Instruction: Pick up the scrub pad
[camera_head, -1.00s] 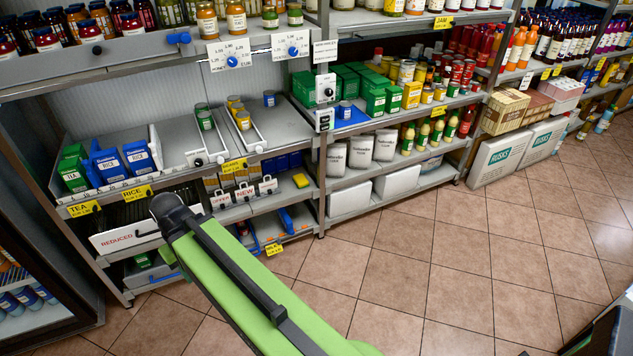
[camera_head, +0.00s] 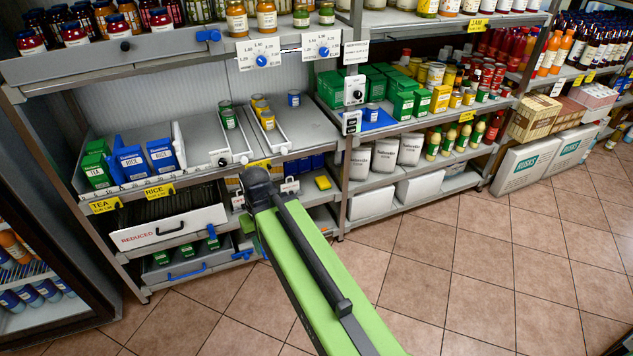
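A small yellow-and-green block (camera_head: 322,183), which looks like the scrub pad, lies on the lower middle shelf, just right of my arm's black joint. It is small in the picture, so its surface is hard to make out. My green arm link reaches up from the bottom edge to that black joint in front of the shelf. My gripper does not show; it is beyond or behind the arm link.
A white REDUCED drawer (camera_head: 172,229) and a grey tray with blue handles (camera_head: 205,263) are at the lower left. Blue rice boxes (camera_head: 132,162) stand above. A shelf post (camera_head: 345,190) stands right of the block. The tiled floor (camera_head: 460,260) at right is clear.

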